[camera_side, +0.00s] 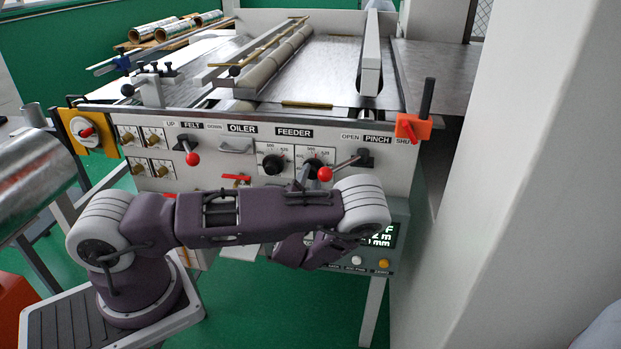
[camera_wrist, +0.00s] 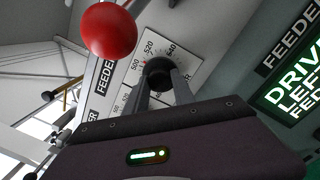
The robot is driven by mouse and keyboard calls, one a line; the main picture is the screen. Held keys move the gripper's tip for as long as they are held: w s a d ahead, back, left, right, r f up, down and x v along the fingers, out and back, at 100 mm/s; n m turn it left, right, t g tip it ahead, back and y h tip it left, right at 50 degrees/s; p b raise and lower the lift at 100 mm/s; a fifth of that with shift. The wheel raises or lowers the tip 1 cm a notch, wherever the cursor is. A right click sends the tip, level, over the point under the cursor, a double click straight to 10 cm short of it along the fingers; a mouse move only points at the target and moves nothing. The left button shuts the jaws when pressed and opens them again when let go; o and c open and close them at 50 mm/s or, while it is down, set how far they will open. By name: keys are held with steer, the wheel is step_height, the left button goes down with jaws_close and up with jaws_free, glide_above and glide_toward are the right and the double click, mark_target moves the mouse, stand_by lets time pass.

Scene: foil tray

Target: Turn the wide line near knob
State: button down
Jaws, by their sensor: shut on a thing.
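My gripper (camera_wrist: 161,82) is shut on a black round knob (camera_wrist: 158,67) in the wrist view, one finger on each side of it. The knob sits in the middle of a white dial plate (camera_wrist: 176,45) with numbers around it. In the side view my gripper (camera_side: 304,174) reaches up to the right-hand dial (camera_side: 316,154) under the FEEDER label. My fingers and the lever partly hide that knob there. A similar black knob (camera_side: 272,165) on a white dial is just to its left and is free. I cannot read which knob carries the wide line name.
A lever with a red ball (camera_side: 325,174) sticks out close beside my gripper; the ball is large in the wrist view (camera_wrist: 109,30). Another red-ball lever (camera_side: 192,158) and several brass knobs are to the left. A green display (camera_side: 384,236) is below right.

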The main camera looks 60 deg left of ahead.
steer(key=shift+n, duration=0.6)
steer(key=c, duration=1.1)
jaws_free()
steer(key=shift+o, duration=0.2)
steer(key=v, duration=0.7)
steer(key=shift+s, duration=0.1)
